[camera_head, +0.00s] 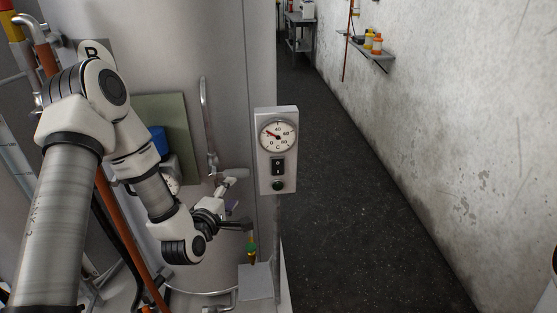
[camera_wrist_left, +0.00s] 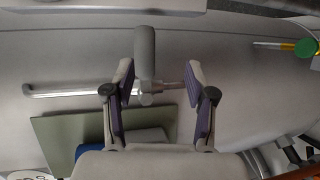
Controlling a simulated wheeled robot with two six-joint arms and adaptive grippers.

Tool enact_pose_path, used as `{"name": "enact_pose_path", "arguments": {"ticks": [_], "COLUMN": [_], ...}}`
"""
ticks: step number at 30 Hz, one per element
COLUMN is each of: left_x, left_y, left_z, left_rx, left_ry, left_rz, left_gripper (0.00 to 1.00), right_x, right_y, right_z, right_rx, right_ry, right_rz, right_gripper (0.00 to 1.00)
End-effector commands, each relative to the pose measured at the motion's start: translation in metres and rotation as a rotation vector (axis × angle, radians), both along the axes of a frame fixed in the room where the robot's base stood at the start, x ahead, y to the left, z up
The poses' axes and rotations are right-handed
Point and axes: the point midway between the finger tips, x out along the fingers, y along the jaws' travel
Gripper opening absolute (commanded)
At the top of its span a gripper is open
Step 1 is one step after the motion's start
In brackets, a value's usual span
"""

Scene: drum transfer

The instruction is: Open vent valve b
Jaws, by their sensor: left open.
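A grey lever handle (camera_head: 236,173) sits at the foot of a thin vertical pipe (camera_head: 205,120) on the front of a large grey tank (camera_head: 232,60). A plate with the letter B (camera_head: 91,52) shows partly behind my arm. My left gripper (camera_head: 228,205) is open close to the handle. In the left wrist view, the open fingers of my left gripper (camera_wrist_left: 159,76) stand on either side of the grey handle (camera_wrist_left: 145,52) and its pipe joint. The left finger is nearer to it, and I cannot tell whether it touches. My right gripper is out of view.
A gauge box (camera_head: 277,150) with a dial and switch stands just right of the gripper. A small green and yellow valve (camera_head: 252,248) is below. A green panel (camera_head: 165,115) is behind my forearm. The dark floor (camera_head: 350,200) on the right is clear.

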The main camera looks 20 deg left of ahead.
Motion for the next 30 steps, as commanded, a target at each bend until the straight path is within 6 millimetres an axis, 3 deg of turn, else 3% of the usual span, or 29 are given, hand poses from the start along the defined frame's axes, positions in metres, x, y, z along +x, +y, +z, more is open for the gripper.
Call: {"name": "enact_pose_path", "arguments": {"ticks": [1, 4, 16, 25, 26, 30], "left_x": [0.002, 0.007, 0.072, 0.080, 0.080, 0.080], "left_y": [0.003, 0.004, 0.013, 0.014, 0.014, 0.014], "left_z": [0.017, 0.023, 0.010, 0.005, 0.005, 0.005], "left_rx": [-0.007, -0.005, -0.002, -0.004, -0.004, -0.004], "left_ry": [-0.017, -0.028, -0.026, -0.025, -0.025, -0.025], "left_rz": [0.009, 0.009, 0.006, 0.006, 0.006, 0.006], "left_gripper": [0.56, 0.56, 0.56, 0.56, 0.52, 0.03], "right_x": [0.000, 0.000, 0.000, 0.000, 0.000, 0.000], "right_y": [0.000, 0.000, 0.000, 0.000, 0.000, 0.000], "right_z": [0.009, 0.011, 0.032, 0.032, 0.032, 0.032], "right_rx": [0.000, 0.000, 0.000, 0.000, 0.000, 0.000], "right_ry": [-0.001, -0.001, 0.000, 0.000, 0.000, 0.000], "right_rz": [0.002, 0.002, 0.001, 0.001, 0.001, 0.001], "right_gripper": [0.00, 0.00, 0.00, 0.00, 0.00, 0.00]}}
